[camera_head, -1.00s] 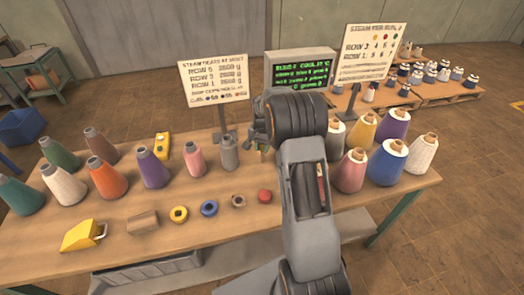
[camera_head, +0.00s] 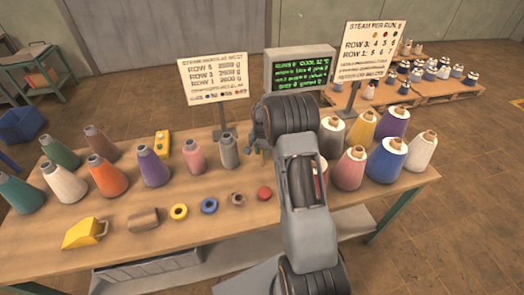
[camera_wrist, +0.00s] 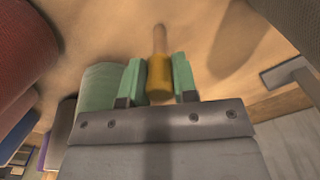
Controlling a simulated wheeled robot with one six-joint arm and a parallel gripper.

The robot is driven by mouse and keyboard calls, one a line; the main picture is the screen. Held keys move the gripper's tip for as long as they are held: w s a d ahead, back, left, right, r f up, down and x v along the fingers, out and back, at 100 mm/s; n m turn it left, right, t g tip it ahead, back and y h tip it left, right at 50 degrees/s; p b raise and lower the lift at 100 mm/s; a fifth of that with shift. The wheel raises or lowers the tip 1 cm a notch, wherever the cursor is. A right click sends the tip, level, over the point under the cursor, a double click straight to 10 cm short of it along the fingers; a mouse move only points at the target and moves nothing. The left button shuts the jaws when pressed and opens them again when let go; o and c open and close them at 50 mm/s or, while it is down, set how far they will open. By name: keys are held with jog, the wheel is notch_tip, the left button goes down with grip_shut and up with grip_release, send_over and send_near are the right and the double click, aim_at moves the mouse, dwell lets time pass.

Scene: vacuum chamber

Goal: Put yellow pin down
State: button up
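A yellow pin (camera_wrist: 159,72) with a thin, light wooden tip sits between the two green fingers of my gripper (camera_wrist: 159,82) in the wrist view. Both fingers lie close along its sides, and my gripper looks shut on it. The thin tip points away from my gripper toward the tan tabletop (camera_wrist: 205,40); I cannot tell whether it touches. In the head view my arm hides the pin and most of my gripper, which is over the table (camera_head: 240,238) near the grey cone (camera_head: 228,152).
A pale green cylinder (camera_wrist: 98,85) and a dark red one (camera_wrist: 25,50) are close left of my gripper in the wrist view. Yarn cones crowd both table sides. Sign stands (camera_head: 213,78) and a monitor (camera_head: 300,68) stand behind. Small rings (camera_head: 209,206) lie along the front.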

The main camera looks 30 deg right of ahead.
jog(key=o, duration=0.4)
jog(key=shift+o, duration=0.2)
jog(key=shift+r, duration=0.1)
notch_tip(320, 180, up, 12)
jog(key=s+a+r+n+t, duration=0.2)
jog(key=s+a+r+n, duration=0.2)
jog(key=s+a+r, duration=0.6)
jog(key=s+a+f+n+t, duration=0.1)
jog(key=s+a+n, duration=0.1)
jog(key=s, duration=0.5)
jog(key=s+a+f+n+t, duration=0.1)
jog(key=s+a+n, duration=0.1)
jog(key=s, duration=0.6)
jog(key=shift+s+f+n+b, duration=0.25)
jog(key=shift+n+b, duration=0.2)
jog(key=shift+n, duration=0.25)
jog(key=shift+w, duration=0.1)
